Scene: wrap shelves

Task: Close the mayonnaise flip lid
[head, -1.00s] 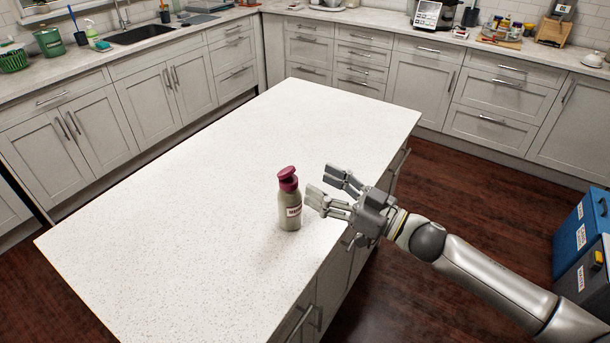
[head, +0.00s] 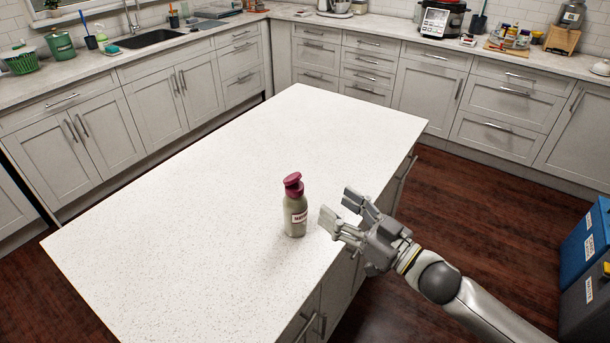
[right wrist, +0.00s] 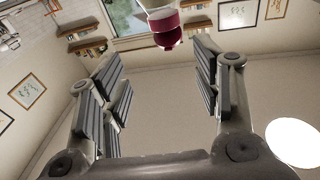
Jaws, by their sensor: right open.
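The mayonnaise bottle (head: 296,217) stands upright on the white island top, near its right edge. It has a pale greenish body, a label and a dark red cap. The flip lid (head: 293,179) is raised from the cap at an angle. My right gripper (head: 335,211) is open and empty, just right of the bottle and apart from it. In the right wrist view the red cap and lid (right wrist: 167,34) show at the top, beyond and between the spread fingers (right wrist: 160,90). My left gripper is not in view.
The island top (head: 200,220) is otherwise bare. Drawers and handles line the island's right side below my right arm. Counters with a sink (head: 150,38) and appliances run along the back. Blue and dark bins (head: 585,240) stand on the floor at right.

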